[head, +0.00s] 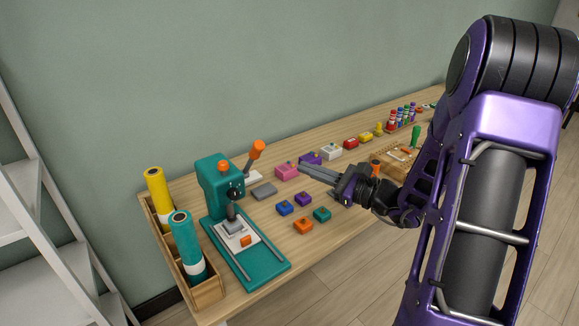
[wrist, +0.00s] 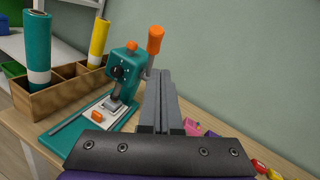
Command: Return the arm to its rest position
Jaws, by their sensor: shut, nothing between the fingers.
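My gripper (head: 318,176) is held above the wooden bench, over the small coloured blocks, with its fingers pointing left toward the teal press. The fingers are together with nothing between them. In the wrist view my gripper (wrist: 159,75) points toward the teal press (wrist: 125,70), which has an orange-tipped lever (wrist: 155,40). In the head view the same press (head: 222,190) stands at the left end of the bench, apart from the gripper. My purple arm fills the right side of the head view and hides part of the bench.
A wooden box (head: 209,290) holds a yellow roll (head: 160,190) and a teal roll (head: 186,240). Blue (head: 285,208), orange (head: 303,226) and teal (head: 322,214) blocks lie below the gripper. A wooden tray (head: 385,168) and several coloured bottles stand farther right. White shelves (head: 40,230) are at left.

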